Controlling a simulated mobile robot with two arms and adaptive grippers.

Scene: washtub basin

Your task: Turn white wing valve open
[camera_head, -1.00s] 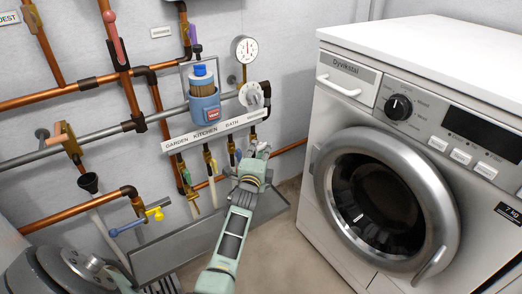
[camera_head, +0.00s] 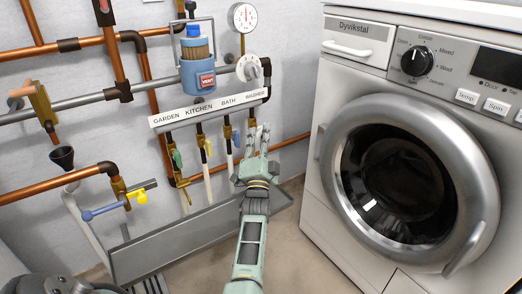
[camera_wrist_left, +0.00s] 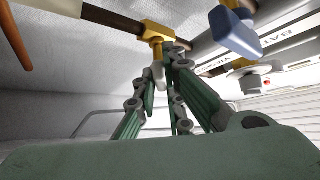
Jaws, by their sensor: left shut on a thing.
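My left gripper (camera_head: 260,135) reaches up under the right end of the labelled manifold, below the WASHER label. Its fingers largely cover the white wing valve in the head view. In the left wrist view the fingertips (camera_wrist_left: 170,58) meet at a brass valve body (camera_wrist_left: 157,32), with a pale wing (camera_wrist_left: 159,74) between them. The gripper is shut on this wing. How far the wing is turned is hard to tell. My right gripper is not in view.
The blue wing valve (camera_head: 236,138) is close left of my gripper; it also shows in the left wrist view (camera_wrist_left: 234,30). Yellow (camera_head: 207,146) and green (camera_head: 177,158) wing valves hang farther left. A grey trough (camera_head: 175,245) lies below. The washing machine (camera_head: 340,210) stands right.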

